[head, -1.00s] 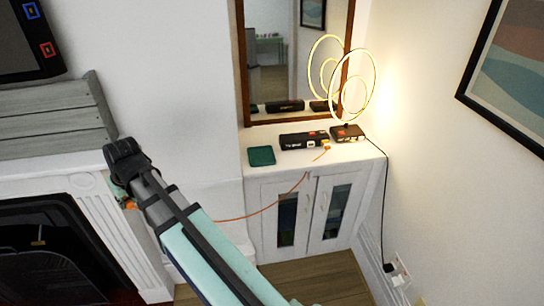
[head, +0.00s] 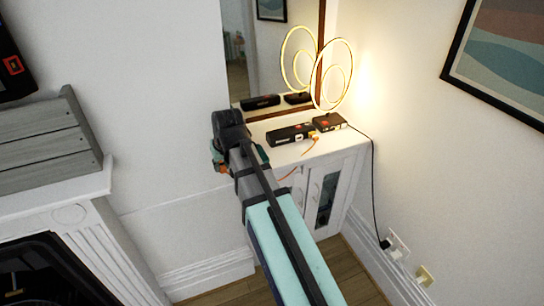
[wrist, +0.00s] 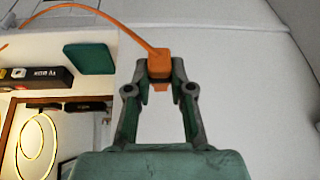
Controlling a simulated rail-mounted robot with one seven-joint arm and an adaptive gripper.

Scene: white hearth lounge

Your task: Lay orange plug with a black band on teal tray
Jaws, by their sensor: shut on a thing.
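The orange plug (wrist: 159,66) is between the fingertips of my gripper (wrist: 160,90) in the wrist view, with an orange cord running from its top to the left. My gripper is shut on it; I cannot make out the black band. The teal tray (wrist: 90,58) lies on the white cabinet top, left of the plug and apart from it in the wrist view. In the head view my gripper (head: 219,158) is beside the cabinet's left end, and my arm hides most of the tray.
A black power strip (head: 291,135) and a lit ring lamp (head: 331,77) with a dark base stand on the white cabinet (head: 345,149). A mirror (head: 268,60) rises behind them. A grey slatted crate (head: 45,145) sits on the mantel at left.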

